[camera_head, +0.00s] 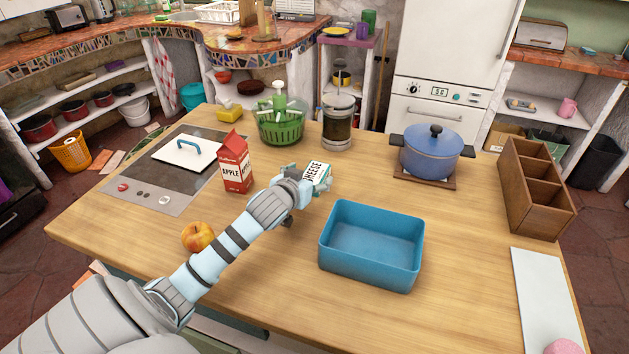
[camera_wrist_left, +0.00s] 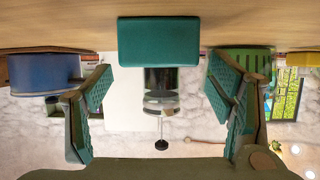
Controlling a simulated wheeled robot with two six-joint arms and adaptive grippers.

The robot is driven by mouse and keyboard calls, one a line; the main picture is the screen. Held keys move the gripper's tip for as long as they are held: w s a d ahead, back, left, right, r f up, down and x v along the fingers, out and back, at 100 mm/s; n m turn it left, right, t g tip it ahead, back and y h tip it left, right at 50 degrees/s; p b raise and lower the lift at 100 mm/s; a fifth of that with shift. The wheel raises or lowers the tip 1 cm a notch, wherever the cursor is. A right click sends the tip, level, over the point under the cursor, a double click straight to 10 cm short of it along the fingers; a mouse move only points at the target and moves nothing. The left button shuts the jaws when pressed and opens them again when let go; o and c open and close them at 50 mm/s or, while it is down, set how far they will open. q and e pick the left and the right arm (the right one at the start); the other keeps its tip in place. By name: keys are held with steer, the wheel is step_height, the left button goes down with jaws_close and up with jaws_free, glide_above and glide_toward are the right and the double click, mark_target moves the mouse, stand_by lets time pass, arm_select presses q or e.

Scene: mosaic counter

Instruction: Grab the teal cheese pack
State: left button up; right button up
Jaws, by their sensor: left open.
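The cheese pack (camera_head: 317,173) stands on the wooden counter, just beyond my left gripper in the head view. Its top is white with dark "CHEESE" lettering, and its side is teal. My left gripper (camera_head: 298,196) is low over the counter and partly covers the pack's near side. The left wrist view is upside down. There the pack (camera_wrist_left: 158,41) shows as a plain teal block, ahead of and between the two spread fingers of my left gripper (camera_wrist_left: 163,88). The fingers are open, with gaps on both sides and nothing held. My right gripper does not show.
A blue bin (camera_head: 371,275) is at the right. A green salad spinner (camera_head: 281,125), a French press (camera_head: 338,125) and a blue pot (camera_head: 433,153) stand behind.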

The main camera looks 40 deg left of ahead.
arm_select(q)
steer(key=x, duration=0.3)
steer(key=shift+s, duration=0.1)
steer(key=shift+s+d, duration=0.1)
steer(key=c, duration=1.4)
